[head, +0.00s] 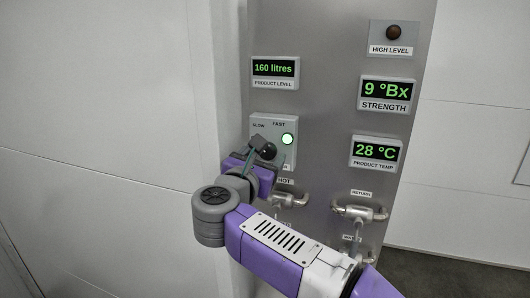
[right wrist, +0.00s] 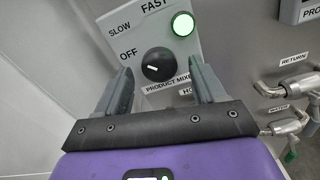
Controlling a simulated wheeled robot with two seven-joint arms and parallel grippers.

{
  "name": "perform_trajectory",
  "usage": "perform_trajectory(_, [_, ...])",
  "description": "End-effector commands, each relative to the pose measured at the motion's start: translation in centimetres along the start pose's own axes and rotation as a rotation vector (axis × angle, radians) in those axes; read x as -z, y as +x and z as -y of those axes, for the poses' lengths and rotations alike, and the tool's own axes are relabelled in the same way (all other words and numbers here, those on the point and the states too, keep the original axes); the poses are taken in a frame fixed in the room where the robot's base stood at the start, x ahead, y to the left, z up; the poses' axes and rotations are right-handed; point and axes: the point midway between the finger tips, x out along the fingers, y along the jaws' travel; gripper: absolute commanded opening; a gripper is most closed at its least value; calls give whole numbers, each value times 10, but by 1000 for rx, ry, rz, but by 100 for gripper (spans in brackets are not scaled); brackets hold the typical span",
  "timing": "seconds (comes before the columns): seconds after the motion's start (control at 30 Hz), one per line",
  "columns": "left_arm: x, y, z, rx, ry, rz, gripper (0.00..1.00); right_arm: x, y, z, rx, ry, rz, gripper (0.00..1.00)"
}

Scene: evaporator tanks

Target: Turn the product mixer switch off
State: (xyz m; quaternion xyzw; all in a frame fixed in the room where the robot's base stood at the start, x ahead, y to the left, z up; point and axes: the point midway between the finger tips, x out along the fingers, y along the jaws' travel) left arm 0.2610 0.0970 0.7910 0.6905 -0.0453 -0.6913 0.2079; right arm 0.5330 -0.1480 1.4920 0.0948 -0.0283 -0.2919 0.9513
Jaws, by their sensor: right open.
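The product mixer switch is a round black knob (right wrist: 157,64) on a light grey plate (head: 259,124), with SLOW, FAST and OFF labels around it. A small white mark shows on the knob; I cannot tell for sure which label it points to. The round green lamp (right wrist: 183,24) beside it is lit, and it also shows in the head view (head: 287,139). My right gripper (right wrist: 161,78) is open, one finger on each side of the knob in the picture, with no clear contact. In the head view the right gripper (head: 267,157) partly hides the plate's lower part. My left gripper is out of view.
Displays for product level (head: 275,70), strength (head: 386,92) and product temp (head: 375,152) are on the steel panel (head: 325,100). Metal valve handles, including the return valve (head: 358,211), stick out below and to the right of the switch. A white wall (head: 110,110) stands at the left.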

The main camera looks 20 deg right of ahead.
Motion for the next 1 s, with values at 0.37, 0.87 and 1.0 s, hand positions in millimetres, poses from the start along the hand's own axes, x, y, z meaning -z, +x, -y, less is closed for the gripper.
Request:
perform_trajectory(0.37, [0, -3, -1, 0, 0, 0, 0, 0, 17, 0, -1, -1, 0, 69])
perform_trajectory(0.87, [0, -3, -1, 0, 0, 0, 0, 0, 17, 0, -1, -2, 0, 14])
perform_trajectory(1.0, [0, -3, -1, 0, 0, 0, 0, 0, 17, 0, -1, -12, 0, 14])
